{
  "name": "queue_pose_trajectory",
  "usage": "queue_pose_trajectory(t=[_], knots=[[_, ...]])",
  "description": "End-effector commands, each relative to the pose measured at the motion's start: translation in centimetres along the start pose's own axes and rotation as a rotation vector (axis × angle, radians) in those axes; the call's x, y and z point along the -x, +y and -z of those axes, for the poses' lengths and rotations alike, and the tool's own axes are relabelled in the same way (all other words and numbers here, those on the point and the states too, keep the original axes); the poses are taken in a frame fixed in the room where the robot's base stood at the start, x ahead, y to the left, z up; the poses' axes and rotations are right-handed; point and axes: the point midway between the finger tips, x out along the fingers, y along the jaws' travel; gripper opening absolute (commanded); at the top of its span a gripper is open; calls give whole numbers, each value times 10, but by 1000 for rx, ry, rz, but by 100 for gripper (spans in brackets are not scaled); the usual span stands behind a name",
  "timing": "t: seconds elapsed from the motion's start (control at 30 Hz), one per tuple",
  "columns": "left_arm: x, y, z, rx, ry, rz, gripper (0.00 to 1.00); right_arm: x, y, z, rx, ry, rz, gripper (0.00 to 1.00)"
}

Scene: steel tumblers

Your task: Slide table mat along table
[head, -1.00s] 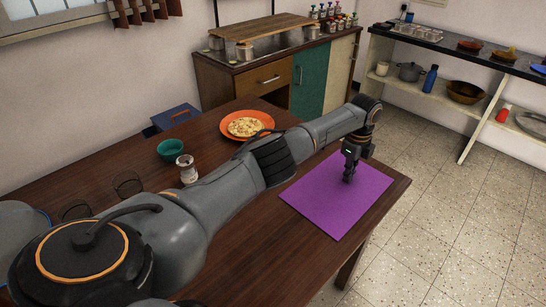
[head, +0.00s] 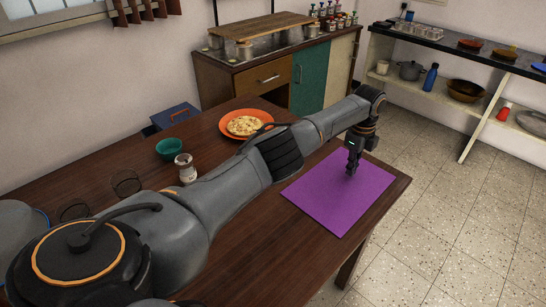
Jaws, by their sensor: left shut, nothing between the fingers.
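The purple table mat (head: 334,204) lies flat on the dark wooden table (head: 262,250) near its right end. My left arm reaches across the table from the left. My left gripper (head: 350,173) points down over the upper right part of the mat, shut and empty. Its fingertips are at or just above the mat; I cannot tell whether they touch it. The arm hides a little of the mat's far left side. My right gripper is not in view.
An orange plate (head: 265,117) with a flat round food, a green bowl (head: 170,149) and a jar (head: 187,175) stand behind my arm. Clear glasses (head: 127,183) are at the left. Bare wood lies left of the mat; the table's right edge is close to it.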

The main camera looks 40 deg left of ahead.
Motion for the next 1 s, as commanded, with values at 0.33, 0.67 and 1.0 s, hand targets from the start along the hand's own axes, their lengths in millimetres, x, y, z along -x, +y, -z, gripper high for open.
queue_pose_trajectory(t=[0.33,0.67,1.0], knots=[[42,0,1,-1,1,0,0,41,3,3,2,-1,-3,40],[54,0,0,-1,1,0,0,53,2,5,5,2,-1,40],[54,0,0,0,1,0,0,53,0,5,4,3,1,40]])
